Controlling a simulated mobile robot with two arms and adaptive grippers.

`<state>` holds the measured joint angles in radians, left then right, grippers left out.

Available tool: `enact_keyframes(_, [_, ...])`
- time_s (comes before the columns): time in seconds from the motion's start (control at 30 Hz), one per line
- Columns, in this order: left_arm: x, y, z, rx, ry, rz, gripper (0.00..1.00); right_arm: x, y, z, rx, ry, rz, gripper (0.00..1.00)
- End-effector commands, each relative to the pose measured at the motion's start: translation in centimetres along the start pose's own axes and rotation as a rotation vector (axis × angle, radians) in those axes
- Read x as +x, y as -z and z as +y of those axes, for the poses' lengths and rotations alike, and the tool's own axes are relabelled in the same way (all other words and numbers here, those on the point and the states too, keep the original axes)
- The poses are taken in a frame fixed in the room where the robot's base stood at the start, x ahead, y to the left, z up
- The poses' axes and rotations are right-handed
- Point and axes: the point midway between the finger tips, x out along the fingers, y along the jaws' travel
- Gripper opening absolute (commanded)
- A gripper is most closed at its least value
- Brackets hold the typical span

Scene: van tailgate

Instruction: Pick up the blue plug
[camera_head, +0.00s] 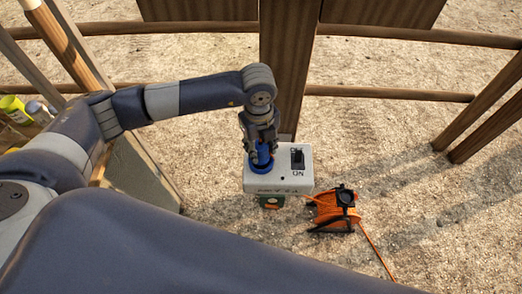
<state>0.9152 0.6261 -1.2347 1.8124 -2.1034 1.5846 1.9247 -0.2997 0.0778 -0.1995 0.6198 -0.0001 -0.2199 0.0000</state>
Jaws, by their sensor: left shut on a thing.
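The blue plug (262,164) is between the fingers of my left gripper (262,150), which is shut on it. The gripper points down over the left part of a pale grey switch box (272,178). The box has a dark switch and ON/OFF lettering on its top. I cannot tell whether the plug touches the box or is held just above it. The gripper hides the plug's upper part. My right gripper is not in view.
An orange cable reel (335,207) stands on the sandy ground right of the box, its cable trailing to the lower right. A wooden post (288,65) and rails (400,93) stand behind. A yellow container (14,109) is at the far left. Sandy ground at right is mostly clear.

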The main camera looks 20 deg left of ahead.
Motion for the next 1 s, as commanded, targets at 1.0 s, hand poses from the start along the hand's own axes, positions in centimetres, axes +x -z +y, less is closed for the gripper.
enact_keyframes(1.0, [-2.8, 14.8, 6.1, 0.001, 0.001, -0.001, 0.08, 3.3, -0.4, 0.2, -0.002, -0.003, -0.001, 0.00])
